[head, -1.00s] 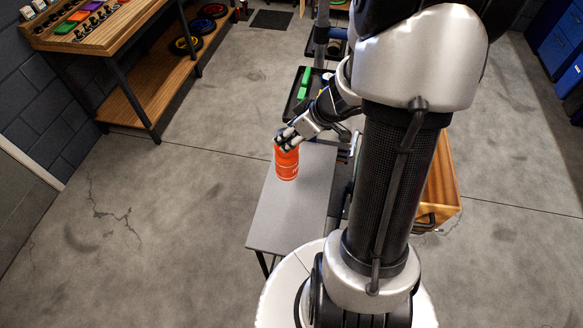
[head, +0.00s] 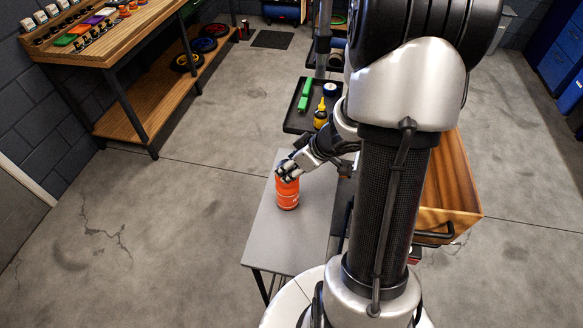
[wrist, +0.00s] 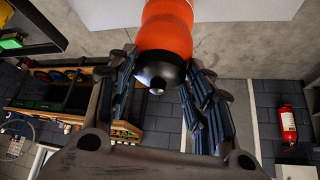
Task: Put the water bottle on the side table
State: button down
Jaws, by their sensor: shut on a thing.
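The orange water bottle (head: 287,196) is upright over the grey side table (head: 262,238) in the head view. My gripper (head: 288,172) is shut on its upper part. In the wrist view the bottle (wrist: 166,32) sits between my fingers (wrist: 163,88), with its dark cap and pale tip toward the camera. A strip of the pale tabletop (wrist: 250,8) shows beyond it. I cannot tell whether the bottle's base touches the tabletop.
A black tray (head: 292,122) with green items and a yellow bottle (head: 320,113) stands behind the table. A wooden drawer (head: 470,186) stands open at the right. A wooden workbench (head: 130,38) is at the back left. The floor left of the table is clear.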

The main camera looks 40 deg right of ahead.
jog(key=c, duration=0.8)
grip_release()
jog(key=shift+f, duration=0.15)
jog(key=shift+r, duration=0.25)
jog(key=p+v, duration=0.7)
jog(key=v, duration=0.5)
jog(key=shift+f, duration=0.1)
